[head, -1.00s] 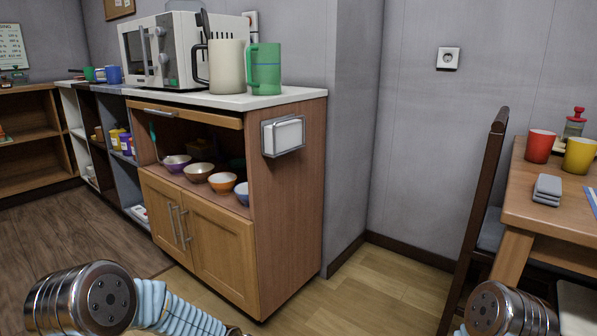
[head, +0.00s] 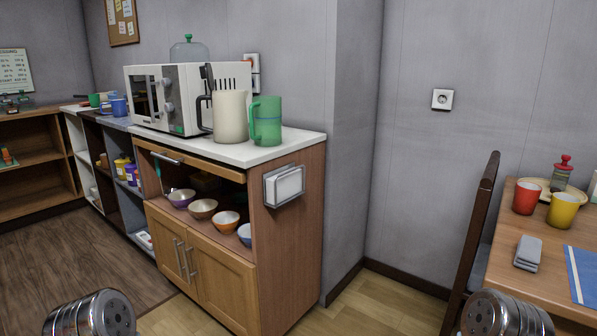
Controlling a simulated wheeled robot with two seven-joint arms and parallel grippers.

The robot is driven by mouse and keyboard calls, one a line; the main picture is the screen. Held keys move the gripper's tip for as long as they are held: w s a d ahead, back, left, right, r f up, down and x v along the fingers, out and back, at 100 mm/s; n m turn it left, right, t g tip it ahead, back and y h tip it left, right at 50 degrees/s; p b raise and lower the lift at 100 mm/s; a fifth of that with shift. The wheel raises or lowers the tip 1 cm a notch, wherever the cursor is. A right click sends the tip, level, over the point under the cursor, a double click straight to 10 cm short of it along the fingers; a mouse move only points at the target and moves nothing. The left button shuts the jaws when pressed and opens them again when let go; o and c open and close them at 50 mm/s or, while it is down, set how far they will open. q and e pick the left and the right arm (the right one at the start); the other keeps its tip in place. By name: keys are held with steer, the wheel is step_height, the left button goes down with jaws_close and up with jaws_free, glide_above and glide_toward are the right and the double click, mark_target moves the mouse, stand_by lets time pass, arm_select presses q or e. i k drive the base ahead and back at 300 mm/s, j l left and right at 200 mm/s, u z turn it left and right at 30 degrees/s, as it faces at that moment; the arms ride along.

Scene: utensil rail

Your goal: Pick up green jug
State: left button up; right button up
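The green jug (head: 267,121) stands upright on the white countertop (head: 283,149) of the wooden cabinet, near its right end. Its handle faces left. A cream jug (head: 230,117) with a dark handle stands just to its left. Only rounded metal parts of my two arms show at the bottom edge, at the lower left and lower right, well away from the jug. Neither of my grippers is in view.
A white microwave (head: 186,98) stands left of the jugs. The cabinet (head: 235,281) holds several bowls on its open shelf, and a napkin holder (head: 284,186) hangs on its side. A chair (head: 474,230) and a table with red (head: 526,197) and yellow cups (head: 562,210) stand at right.

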mark_target(265, 112)
steer(key=j+z, duration=0.25)
steer(key=j, duration=1.95)
